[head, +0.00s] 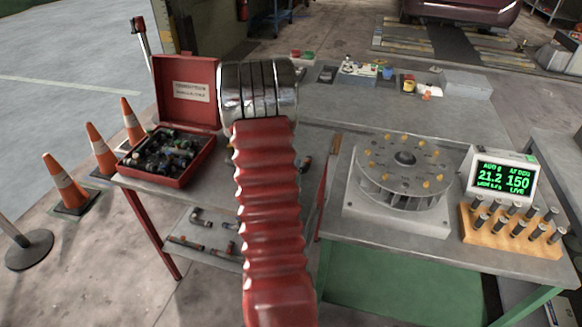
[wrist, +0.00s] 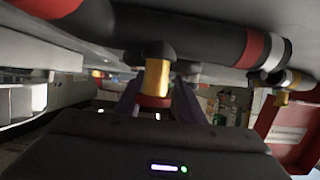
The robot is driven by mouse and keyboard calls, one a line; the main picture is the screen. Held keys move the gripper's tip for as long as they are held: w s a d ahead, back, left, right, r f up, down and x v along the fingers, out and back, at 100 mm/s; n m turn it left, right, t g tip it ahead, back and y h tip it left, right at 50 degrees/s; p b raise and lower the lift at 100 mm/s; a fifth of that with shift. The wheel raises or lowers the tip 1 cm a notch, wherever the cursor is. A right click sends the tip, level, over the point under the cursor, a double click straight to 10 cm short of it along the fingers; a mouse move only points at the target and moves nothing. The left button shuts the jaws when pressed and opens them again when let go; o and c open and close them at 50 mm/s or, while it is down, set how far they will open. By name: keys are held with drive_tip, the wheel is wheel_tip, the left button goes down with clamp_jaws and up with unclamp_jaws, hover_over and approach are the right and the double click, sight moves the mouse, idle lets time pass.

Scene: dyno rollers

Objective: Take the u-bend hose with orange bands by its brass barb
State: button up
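In the wrist view, a dark hose crosses the top, close to the camera, with a red-orange band (wrist: 254,47) and a pale band beside it. A brass barb (wrist: 156,78) hangs from a black end in the middle, with a red collar below it. My gripper (wrist: 159,84) has its two dark fingers spread on either side of this barb; a narrow gap shows on the right. I cannot tell if the barb belongs to the u-bend hose. In the head view my red arm hides the gripper. Small dark hose pieces (head: 188,244) lie on the lower shelf.
An open red case (head: 168,181) of dark fittings stands on the left bench. A round finned rotor (head: 403,172), a green-lit display (head: 504,178) and a wooden peg block (head: 513,235) stand at right. Orange cones (head: 101,150) stand on the floor at left.

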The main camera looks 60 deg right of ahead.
idle(0.4)
clamp_jaws()
